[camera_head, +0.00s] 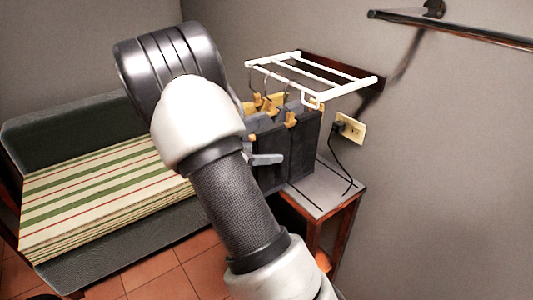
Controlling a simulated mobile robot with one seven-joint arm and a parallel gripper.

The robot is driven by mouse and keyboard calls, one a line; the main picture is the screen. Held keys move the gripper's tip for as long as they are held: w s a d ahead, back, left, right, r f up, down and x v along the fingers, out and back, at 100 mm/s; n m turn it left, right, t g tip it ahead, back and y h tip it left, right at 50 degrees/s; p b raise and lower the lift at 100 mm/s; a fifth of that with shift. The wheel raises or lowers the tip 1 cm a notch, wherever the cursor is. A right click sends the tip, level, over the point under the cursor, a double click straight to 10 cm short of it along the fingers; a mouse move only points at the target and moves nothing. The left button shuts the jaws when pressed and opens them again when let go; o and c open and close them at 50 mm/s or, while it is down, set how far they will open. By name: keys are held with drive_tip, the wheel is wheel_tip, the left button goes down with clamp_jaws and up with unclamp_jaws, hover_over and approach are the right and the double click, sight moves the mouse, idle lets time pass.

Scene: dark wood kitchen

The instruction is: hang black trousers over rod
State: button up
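A white wall rack with several rods (325,72) is mounted on the wall right of centre. Dark, nearly black garments (298,145) hang below it from wooden hangers with thin hooks. I cannot tell which of them, if any, is the black trousers. My arm crosses the middle of the view and covers their left side. A small light grey piece that looks like part of my gripper (266,159) sticks out from behind the arm, in front of the dark garments. The rest of the gripper is hidden, so its opening and any hold do not show.
A small wooden table with a grey top (325,189) stands below the garments. A wall socket (351,128) with a black cord is beside the rack. A sofa with a striped cushion (95,190) is at left.

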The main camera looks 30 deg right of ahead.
drive_tip(key=shift+a, duration=0.15)
drive_tip(key=p+v, duration=0.1)
drive_tip(key=v, duration=1.6)
drive_tip(key=s+r+m+y+p, duration=0.65)
drive_tip(key=s+r+m, duration=0.3)
drive_tip(key=s, duration=0.35)
drive_tip(key=s+a+r+m+t+y+p, duration=0.4)
drive_tip(key=s+a+r+m+y, duration=0.3)
drive_tip(key=s+r+m, duration=0.2)
drive_tip(key=shift+s+a+t, duration=0.3)
drive_tip(key=shift+s, duration=0.25)
